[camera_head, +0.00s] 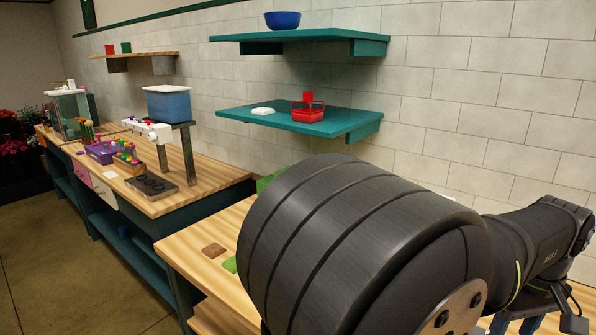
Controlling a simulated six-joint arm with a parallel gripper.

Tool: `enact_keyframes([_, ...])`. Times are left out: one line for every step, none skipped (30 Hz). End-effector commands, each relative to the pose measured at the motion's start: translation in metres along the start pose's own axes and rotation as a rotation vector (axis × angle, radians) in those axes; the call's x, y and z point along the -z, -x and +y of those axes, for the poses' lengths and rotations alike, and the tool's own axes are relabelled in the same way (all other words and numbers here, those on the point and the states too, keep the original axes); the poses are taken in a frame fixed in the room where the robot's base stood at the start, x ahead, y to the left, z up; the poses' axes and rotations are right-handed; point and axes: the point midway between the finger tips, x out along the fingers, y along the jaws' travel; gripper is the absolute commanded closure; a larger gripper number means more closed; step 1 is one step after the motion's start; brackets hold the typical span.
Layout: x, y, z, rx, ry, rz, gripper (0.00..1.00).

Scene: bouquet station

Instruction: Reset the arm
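My arm (370,240) fills the lower right of the head view. Its large dark joint is close to the camera, and a further dark link (540,240) reaches to the right edge. Small metal and blue parts show under that link at the bottom edge. They are cut off by the frame and partly hidden by the arm, so I cannot make out the fingertips or whether anything is held.
A wooden bench (190,245) beside the arm holds a green piece and a brown piece. A teal shelf (345,121) with a red basket (307,114) is on the wall above. Further left, another bench carries a purple bin (101,153) and a blue tub (168,106).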

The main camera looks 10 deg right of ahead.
Motion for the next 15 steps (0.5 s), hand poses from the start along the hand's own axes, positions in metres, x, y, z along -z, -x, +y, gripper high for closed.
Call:
enact_keyframes([0.000, -0.007, -0.001, 0.004, 0.000, -0.002, 0.50])
enact_keyframes([0.000, -0.012, -0.001, 0.004, 0.000, -0.002, 0.50])
enact_keyframes([0.000, -0.019, -0.001, 0.004, 0.000, -0.002, 0.50])
enact_keyframes([0.000, -0.024, -0.001, 0.005, 0.000, -0.002, 0.50])
enact_keyframes([0.000, -0.030, -0.001, 0.004, 0.000, -0.002, 0.50])
enact_keyframes([0.000, -0.038, -0.001, 0.004, 0.000, -0.002, 0.50])
enact_keyframes([0.000, -0.044, -0.001, 0.005, 0.000, -0.002, 0.50])
enact_keyframes([0.000, -0.050, -0.001, 0.005, 0.000, -0.002, 0.50])
enact_keyframes([0.000, -0.059, -0.001, 0.005, 0.000, -0.002, 0.50])
enact_keyframes([0.000, -0.064, -0.001, 0.004, 0.000, -0.002, 0.50])
enact_keyframes([0.000, -0.070, -0.001, 0.004, 0.000, -0.002, 0.50])
enact_keyframes([0.000, -0.079, -0.001, 0.004, 0.000, -0.002, 0.50])
enact_keyframes([0.000, -0.085, -0.001, 0.006, 0.000, -0.002, 0.50])
enact_keyframes([0.000, -0.090, -0.001, 0.004, 0.000, -0.002, 0.50])
enact_keyframes([0.000, -0.098, -0.001, 0.004, 0.000, -0.002, 0.50])
